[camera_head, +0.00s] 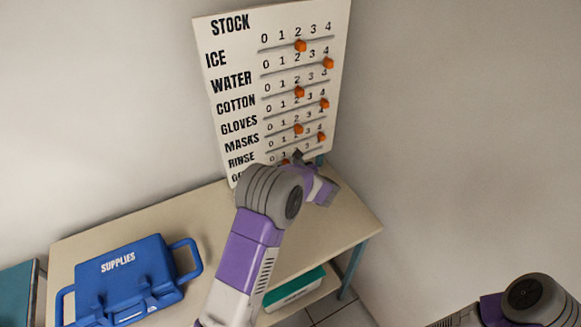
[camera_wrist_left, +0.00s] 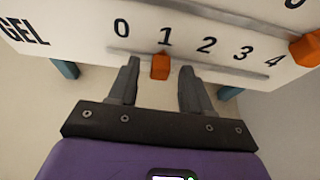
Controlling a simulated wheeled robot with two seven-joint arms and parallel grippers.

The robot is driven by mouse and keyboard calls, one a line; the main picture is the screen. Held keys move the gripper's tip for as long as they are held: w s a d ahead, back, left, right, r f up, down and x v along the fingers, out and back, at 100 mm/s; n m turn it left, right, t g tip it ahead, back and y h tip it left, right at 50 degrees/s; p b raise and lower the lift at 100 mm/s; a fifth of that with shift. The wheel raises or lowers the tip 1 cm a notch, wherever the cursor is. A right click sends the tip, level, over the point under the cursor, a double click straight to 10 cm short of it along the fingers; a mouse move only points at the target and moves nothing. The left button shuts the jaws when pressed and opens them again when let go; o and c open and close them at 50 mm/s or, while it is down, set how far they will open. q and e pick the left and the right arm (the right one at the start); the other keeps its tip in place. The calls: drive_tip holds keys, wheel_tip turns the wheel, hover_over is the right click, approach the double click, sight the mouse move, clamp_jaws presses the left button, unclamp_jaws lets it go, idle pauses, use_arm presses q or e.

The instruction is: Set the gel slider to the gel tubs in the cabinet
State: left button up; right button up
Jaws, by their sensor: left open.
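The stock board (camera_head: 222,62) stands upright at the back of the table, with rows of numbers and orange sliders. In the left wrist view, the gel slider (camera_wrist_left: 160,67) is an orange knob on the bottom track, below the number 1. My left gripper (camera_head: 296,157) is at the bottom row of the board. Its two fingers are open, one on each side of the gel knob, with a gap to each. In the head view my arm covers most of the gel row. No cabinet or gel tubs are identifiable. My right gripper is out of view.
A blue supplies case (camera_head: 122,275) lies on the beige table (camera_head: 200,206) at the left. A green and white box (camera_head: 296,290) is on the shelf below. A teal object (camera_head: 16,290) is at the left edge. Walls are behind and right.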

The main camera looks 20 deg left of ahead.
use_arm(q)
drive_tip(key=shift+d, duration=0.1)
drive_tip(key=v, duration=0.7)
drive_tip(key=shift+s+p, duration=0.2)
drive_tip(key=shift+p, duration=0.25)
drive_tip(key=shift+d+r, duration=0.15)
